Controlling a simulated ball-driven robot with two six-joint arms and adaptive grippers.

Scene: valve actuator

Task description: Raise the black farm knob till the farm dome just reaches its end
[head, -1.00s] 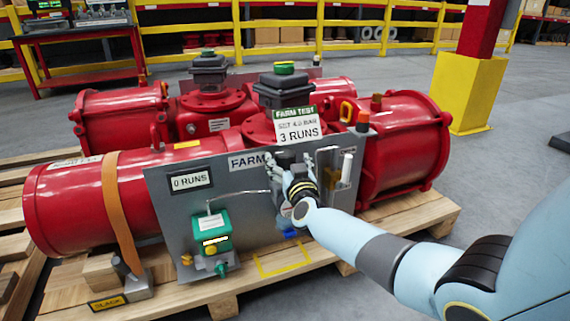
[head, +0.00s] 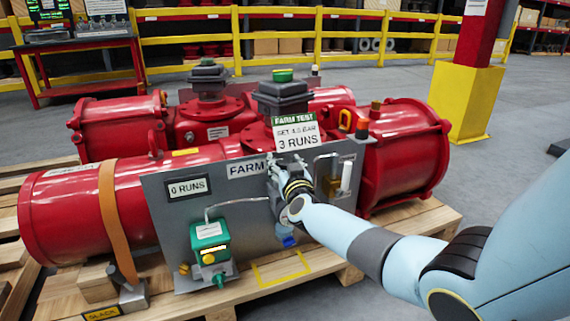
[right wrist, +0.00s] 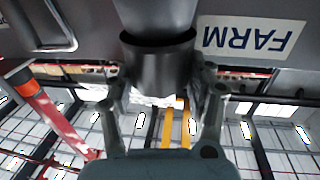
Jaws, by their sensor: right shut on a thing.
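The grey panel marked FARM (head: 165,225) stands at the front of the near red actuator (head: 65,208). My right gripper (head: 280,182) is at this panel, just under the FARM label. In the right wrist view my right gripper (right wrist: 162,82) has its fingers on both sides of the black knob (right wrist: 160,60), shut on it. The gripper mostly hides the knob in the head view. The farm dome (head: 282,75) is a green cap on the black box above the FARM TEST card (head: 297,134); its exact position is too small to tell. My left gripper is not in view.
A green box with a yellow button (head: 210,243) and a 0 RUNS plate (head: 188,187) are left of my gripper. A white-handled lever (head: 346,175) is close on its right. A second red actuator (head: 105,120) lies behind. A wooden pallet (head: 330,262) carries everything.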

